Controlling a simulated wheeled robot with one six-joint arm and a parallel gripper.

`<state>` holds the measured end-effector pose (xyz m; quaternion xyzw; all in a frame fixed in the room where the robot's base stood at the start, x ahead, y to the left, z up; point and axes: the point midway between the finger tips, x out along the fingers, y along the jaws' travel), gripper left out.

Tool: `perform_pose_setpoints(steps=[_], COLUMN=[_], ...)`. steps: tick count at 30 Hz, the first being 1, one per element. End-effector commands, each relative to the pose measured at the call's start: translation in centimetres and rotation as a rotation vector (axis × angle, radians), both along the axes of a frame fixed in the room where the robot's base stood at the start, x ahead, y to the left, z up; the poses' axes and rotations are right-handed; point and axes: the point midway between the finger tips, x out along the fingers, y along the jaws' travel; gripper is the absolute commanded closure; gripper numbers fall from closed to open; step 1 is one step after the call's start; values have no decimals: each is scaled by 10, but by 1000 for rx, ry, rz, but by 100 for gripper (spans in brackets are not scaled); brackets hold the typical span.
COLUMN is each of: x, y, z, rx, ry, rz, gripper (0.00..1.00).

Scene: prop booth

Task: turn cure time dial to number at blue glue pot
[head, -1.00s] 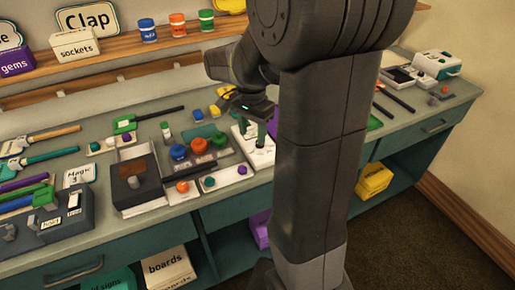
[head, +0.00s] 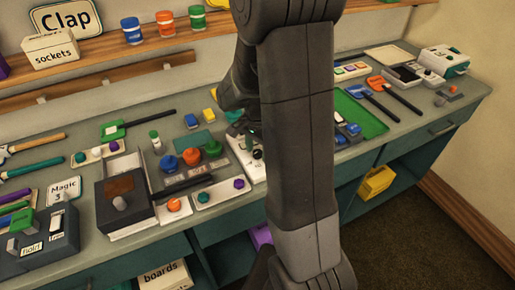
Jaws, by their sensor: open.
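Three small pots stand on the wall shelf: a blue one (head: 132,31), an orange one (head: 166,24) and a green one (head: 198,18). Their pale labels are too small to read. I cannot tell which knob is the cure time dial. A dark box (head: 112,217) with a brown panel carries a grey knob (head: 120,203) at the front of the bench. My gripper (head: 241,131) is above the middle of the bench, over a white unit (head: 244,163) with a dark knob, right of the dark box. It looks empty; my arm hides much of it.
A grey switch box (head: 45,245) stands at the front left. Blue, orange and green round-topped pieces (head: 191,157) sit close left of my gripper. A green tray (head: 362,116) and white devices (head: 443,62) are to the right. Open shelves lie below the bench.

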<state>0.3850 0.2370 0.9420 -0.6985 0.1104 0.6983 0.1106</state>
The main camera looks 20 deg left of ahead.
Motion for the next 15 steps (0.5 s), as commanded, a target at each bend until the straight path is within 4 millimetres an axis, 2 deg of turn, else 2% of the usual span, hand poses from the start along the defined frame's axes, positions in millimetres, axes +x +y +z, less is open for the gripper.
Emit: perform_pose_setpoints(steps=[1,7,15], x=[0,0,0], y=[0,0,0], z=[0,0,0], rx=[0,0,0], ry=[0,0,0], rz=[0,0,22], gripper=[57,96,96])
